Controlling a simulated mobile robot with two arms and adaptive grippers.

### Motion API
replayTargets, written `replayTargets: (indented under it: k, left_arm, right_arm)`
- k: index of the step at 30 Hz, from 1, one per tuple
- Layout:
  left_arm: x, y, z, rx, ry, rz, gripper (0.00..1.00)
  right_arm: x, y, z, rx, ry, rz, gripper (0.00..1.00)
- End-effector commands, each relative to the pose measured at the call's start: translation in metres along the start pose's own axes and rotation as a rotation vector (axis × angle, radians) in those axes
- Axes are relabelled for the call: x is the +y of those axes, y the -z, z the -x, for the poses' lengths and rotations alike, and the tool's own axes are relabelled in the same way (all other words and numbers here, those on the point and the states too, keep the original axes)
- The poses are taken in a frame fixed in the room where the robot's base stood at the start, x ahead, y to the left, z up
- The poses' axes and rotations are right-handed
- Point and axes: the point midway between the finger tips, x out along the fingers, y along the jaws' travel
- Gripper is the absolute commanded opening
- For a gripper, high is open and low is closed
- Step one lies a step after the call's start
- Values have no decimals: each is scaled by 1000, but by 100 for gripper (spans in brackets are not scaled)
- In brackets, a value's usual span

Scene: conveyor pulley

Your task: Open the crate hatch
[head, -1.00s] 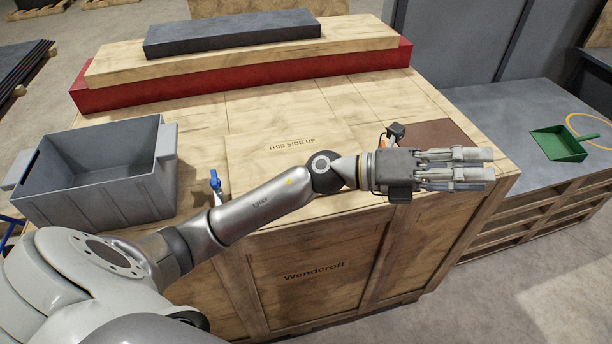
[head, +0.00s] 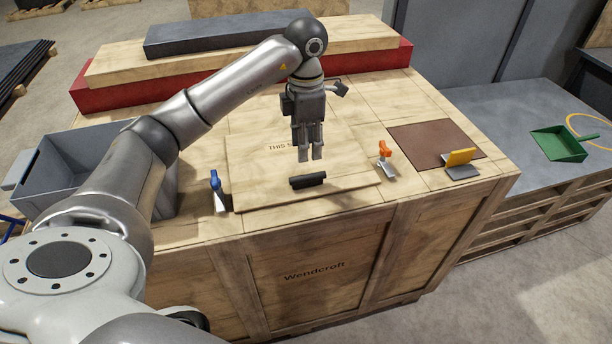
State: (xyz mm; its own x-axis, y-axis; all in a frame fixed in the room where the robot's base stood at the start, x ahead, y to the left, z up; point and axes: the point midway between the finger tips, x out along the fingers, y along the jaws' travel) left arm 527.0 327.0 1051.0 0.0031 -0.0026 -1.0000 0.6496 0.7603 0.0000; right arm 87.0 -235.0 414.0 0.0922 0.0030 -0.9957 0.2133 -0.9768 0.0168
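The crate hatch (head: 250,179) is a flat wooden panel lying closed on top of the large crate. Its lettering is partly covered by my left gripper (head: 310,155). A black handle (head: 308,181) sits near the hatch's front edge. My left gripper points down over the hatch, just behind and above the handle and apart from it. A narrow gap shows between its fingers, with nothing in it. A blue-handled clamp (head: 216,187) stands beside the hatch's left edge, and an orange-handled clamp (head: 385,156) stands beside its right edge. My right gripper is out of view.
A grey bin (head: 60,155) stands at the left, partly behind my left arm. Red and wooden boards with a dark slab (head: 225,35) lie at the back. A green dustpan (head: 558,144) lies farther right.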

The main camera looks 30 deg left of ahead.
Motion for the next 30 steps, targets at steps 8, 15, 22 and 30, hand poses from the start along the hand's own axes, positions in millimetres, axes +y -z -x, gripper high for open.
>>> replayTargets:
  k: [8,15,22,30]
  left_arm:
    - [0,2,-35,10,2,1,39]
    - [-1,2,-80,9,3,1,39]
    - [0,2,-104,6,1,1,39]
    - [0,1,-107,4,-1,0,39]
  right_arm:
    - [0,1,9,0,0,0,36]
    - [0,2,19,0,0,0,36]
    - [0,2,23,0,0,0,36]
    - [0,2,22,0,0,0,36]
